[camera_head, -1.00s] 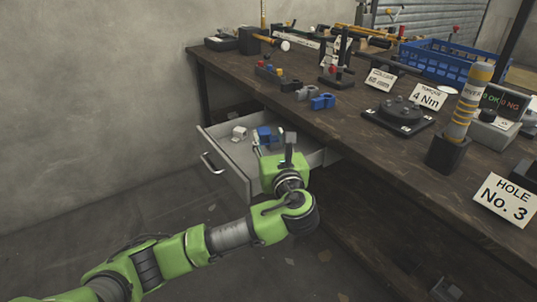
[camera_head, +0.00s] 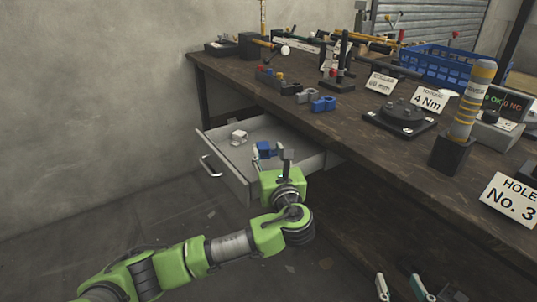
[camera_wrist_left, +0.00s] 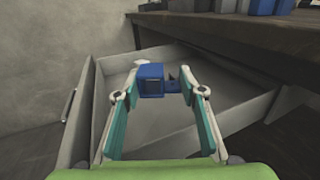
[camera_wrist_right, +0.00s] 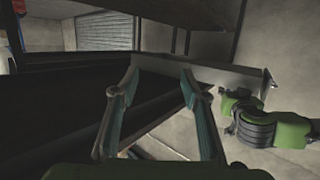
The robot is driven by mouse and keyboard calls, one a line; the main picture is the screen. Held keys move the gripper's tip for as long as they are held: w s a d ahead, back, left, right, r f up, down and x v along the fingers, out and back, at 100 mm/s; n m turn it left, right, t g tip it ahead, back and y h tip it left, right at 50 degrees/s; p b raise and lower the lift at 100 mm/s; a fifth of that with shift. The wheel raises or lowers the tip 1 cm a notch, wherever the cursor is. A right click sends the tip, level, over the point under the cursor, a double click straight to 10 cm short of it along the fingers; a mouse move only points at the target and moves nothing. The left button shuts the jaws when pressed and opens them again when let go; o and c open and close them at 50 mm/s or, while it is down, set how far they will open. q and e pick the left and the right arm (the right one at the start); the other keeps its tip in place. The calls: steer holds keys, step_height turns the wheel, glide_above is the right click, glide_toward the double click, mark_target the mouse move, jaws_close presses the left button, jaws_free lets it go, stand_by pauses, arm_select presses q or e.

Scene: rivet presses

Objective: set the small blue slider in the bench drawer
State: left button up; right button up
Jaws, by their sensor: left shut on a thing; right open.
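The blue slider (camera_head: 264,149) is held over the open bench drawer (camera_head: 238,178) by my left gripper (camera_head: 268,154). In the left wrist view the slider (camera_wrist_left: 152,80) sits between the fingertips of my left gripper (camera_wrist_left: 163,86), with the drawer's pale floor behind and below it. I cannot tell whether the slider touches the drawer floor. My right gripper (camera_head: 400,284) is open and empty at the bottom of the head view, in front of the bench. In the right wrist view its fingers (camera_wrist_right: 160,75) stand apart.
A small whitish part (camera_head: 239,137) lies in the drawer towards the back left. On the bench (camera_head: 350,128) stand another blue part (camera_head: 323,104), grey parts (camera_head: 306,96), a black round fixture (camera_head: 404,115), a blue crate (camera_head: 440,65) and sign cards. The bench edge overhangs the drawer's right side.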

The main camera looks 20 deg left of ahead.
arm_select(q)
steer(key=shift+f, duration=0.55)
steer(key=o, duration=1.1)
steer(key=shift+f, duration=0.1)
arm_select(e)
steer(key=shift+s+d+f+g, duration=0.15)
steer(key=shift+s+f+g, duration=0.15)
steer(key=shift+f, duration=0.25)
steer(key=shift+s+d+f+g, duration=0.15)
steer(key=shift+f+g, duration=0.15)
steer(key=shift+f, duration=0.2)
